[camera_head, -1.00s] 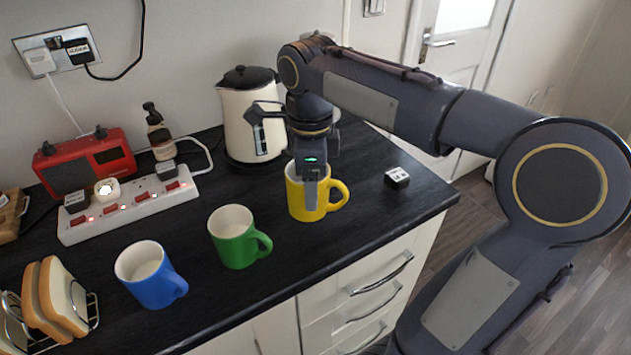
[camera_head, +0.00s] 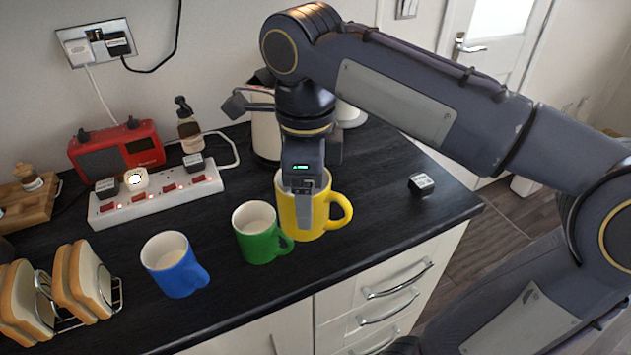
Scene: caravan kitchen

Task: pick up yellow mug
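The yellow mug (camera_head: 325,211) is upright, its handle to the right, just right of the green mug (camera_head: 257,240). My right gripper (camera_head: 303,203) points down at its rim and is shut on its wall. One finger shows outside the near wall; the other is hidden behind or inside the mug. My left gripper is not in view.
A blue mug (camera_head: 172,268) stands left of the green one. A toast rack (camera_head: 118,295), power strip (camera_head: 160,203) and red radio (camera_head: 118,148) are further left. The kettle (camera_head: 264,135) is partly hidden behind my arm. A small cube (camera_head: 421,185) lies near the right edge.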

